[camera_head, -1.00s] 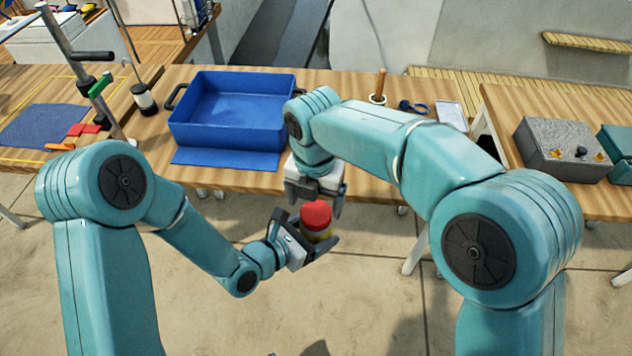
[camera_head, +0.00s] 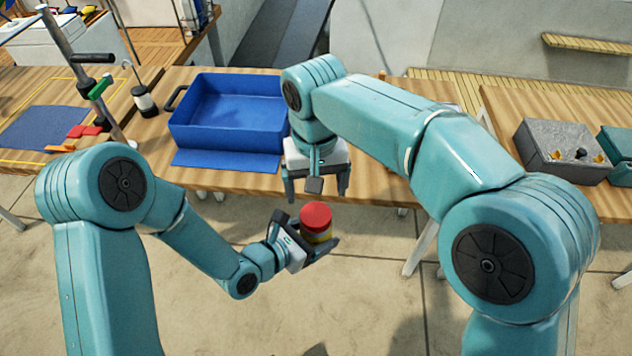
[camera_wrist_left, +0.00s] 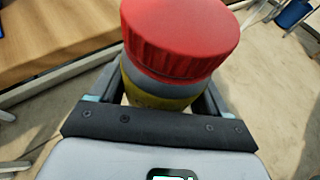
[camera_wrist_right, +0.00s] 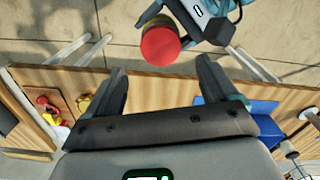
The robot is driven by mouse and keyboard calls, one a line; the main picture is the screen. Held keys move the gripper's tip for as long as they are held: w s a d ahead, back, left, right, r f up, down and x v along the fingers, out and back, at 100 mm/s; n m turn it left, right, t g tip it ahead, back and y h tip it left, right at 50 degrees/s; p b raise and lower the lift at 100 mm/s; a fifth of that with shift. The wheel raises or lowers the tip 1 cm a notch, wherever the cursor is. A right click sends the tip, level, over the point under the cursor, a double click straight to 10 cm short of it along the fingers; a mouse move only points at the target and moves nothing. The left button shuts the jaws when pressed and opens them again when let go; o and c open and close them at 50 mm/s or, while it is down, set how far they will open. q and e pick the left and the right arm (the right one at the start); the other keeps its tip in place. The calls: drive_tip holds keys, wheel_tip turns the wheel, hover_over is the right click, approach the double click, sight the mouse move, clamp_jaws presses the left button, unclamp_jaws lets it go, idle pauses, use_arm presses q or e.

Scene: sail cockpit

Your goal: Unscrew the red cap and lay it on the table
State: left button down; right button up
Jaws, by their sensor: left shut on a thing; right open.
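The red cap (camera_head: 316,215) sits on top of a yellow and grey jar (camera_head: 321,237). My left gripper (camera_head: 308,245) is shut on the jar and holds it in the air in front of the table's near edge. In the left wrist view the red cap (camera_wrist_left: 180,35) is on the jar, above the two fingers. My right gripper (camera_head: 316,190) is open and empty, above and behind the cap. In the right wrist view the cap (camera_wrist_right: 160,46) lies beyond its open fingers (camera_wrist_right: 165,85), apart from them. The wooden table (camera_head: 375,180) is behind the jar.
A blue bin (camera_head: 230,135) stands on the table with a blue mat (camera_head: 226,161) in front of it. A metal post and a dark-lidded jar (camera_head: 144,101) stand at left. A grey box (camera_head: 566,150) sits on the right table. Bare table shows right of my right gripper.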

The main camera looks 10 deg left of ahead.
sight(317, 214)
drive_tip(key=m, duration=0.3)
drive_tip(key=shift+r, duration=0.15)
wheel_tip(317, 214, down, 8)
drive_tip(key=shift+s+r, duration=0.1)
drive_tip(key=shift+d, duration=0.1)
drive_tip(key=c, duration=1.1)
drive_tip(key=n, duration=0.7)
drive_tip(key=shift+n, duration=0.3)
drive_tip(key=shift+r, duration=0.1)
drive_tip(key=shift+r, duration=1.05)
